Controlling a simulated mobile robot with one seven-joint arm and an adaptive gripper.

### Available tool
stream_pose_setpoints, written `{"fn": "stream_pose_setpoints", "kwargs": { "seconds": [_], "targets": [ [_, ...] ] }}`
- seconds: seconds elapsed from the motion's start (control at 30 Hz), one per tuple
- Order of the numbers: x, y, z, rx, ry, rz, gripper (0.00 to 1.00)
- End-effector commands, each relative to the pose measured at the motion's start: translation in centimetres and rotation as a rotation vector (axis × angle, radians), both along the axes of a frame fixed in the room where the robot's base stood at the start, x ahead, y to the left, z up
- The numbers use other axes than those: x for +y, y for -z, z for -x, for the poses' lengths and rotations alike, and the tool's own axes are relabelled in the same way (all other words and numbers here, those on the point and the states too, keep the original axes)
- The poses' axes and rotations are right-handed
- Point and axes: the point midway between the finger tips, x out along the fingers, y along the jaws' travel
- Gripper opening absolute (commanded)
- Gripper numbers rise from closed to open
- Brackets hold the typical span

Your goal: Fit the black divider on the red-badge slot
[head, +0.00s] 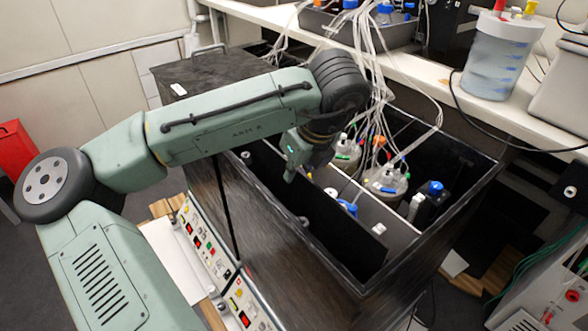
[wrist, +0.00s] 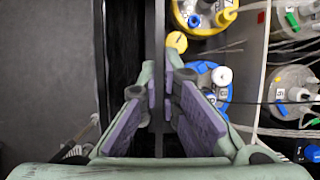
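The black divider (head: 345,225) is a thin flat panel standing on edge inside the open black box, running along its length. In the wrist view the divider (wrist: 159,40) is a narrow dark strip seen edge-on between my fingers. My gripper (head: 290,175) points down at the divider's upper edge. In the wrist view the purple-padded fingers of my gripper (wrist: 160,85) are on both sides of the divider, with the tips close against it. A small red mark (wrist: 261,17) shows on a pale rail to the right; I cannot tell if it is the slot's badge.
Bioreactor vessels with coloured caps (head: 385,180) and many tubes stand in the box right of the divider. Box walls (head: 440,235) surround them. The bay left of the divider looks empty. A bench with a large clear container (head: 500,60) stands behind.

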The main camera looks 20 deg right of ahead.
Motion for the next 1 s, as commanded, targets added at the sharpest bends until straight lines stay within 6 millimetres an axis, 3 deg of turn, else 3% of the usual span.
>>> {"fn": "stream_pose_setpoints", "kwargs": {
  "seconds": [1.0],
  "targets": [
    [-0.01,0.84,0.01,0.0,0.0,0.0,0.0]
  ]
}}
